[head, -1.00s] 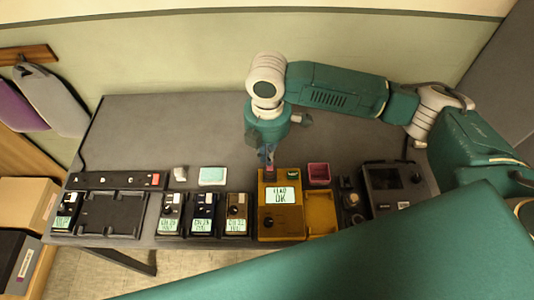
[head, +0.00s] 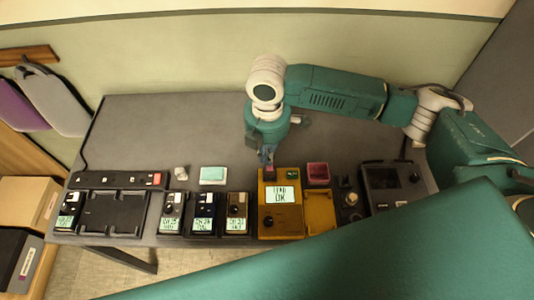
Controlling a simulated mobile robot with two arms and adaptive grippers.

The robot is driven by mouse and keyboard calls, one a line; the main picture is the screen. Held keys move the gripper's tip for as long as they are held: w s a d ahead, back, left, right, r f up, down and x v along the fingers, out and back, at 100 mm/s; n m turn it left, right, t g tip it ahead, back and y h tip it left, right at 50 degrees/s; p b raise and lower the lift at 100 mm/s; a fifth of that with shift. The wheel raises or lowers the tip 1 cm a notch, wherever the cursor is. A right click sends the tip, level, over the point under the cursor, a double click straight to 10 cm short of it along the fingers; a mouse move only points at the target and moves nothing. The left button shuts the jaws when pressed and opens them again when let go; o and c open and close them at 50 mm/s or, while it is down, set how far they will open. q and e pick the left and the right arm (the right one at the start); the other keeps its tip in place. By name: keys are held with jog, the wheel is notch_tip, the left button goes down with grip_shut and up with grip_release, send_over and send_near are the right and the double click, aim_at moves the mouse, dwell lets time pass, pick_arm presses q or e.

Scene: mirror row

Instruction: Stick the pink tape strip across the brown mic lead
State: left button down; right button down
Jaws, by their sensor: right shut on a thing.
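My right gripper (head: 268,159) points down at the back left of the yellow tester (head: 269,222). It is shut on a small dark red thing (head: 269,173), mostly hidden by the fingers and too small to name. The tester's screen reads "LEAD OK". I cannot make out a pink tape strip or a brown mic lead. A pack with a tan front (head: 237,203) stands left of the tester, beside other packs with lit screens (head: 204,212). My left gripper is not in view.
A dark red open box (head: 318,169) stands behind the tester's yellow tray (head: 320,208). A mint-topped block (head: 213,174) and a small white piece (head: 180,172) lie behind the packs. A black tray (head: 112,214) is at left. The grey table's back is clear.

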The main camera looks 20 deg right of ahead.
jog(key=shift+f, duration=0.55)
dwell(0.7)
jog(key=c, duration=1.9)
grip_release()
jog(key=shift+o, duration=0.2)
jog(key=shift+r, duration=0.25)
notch_tip(320, 180, up, 12)
jog(key=shift+f, duration=0.2)
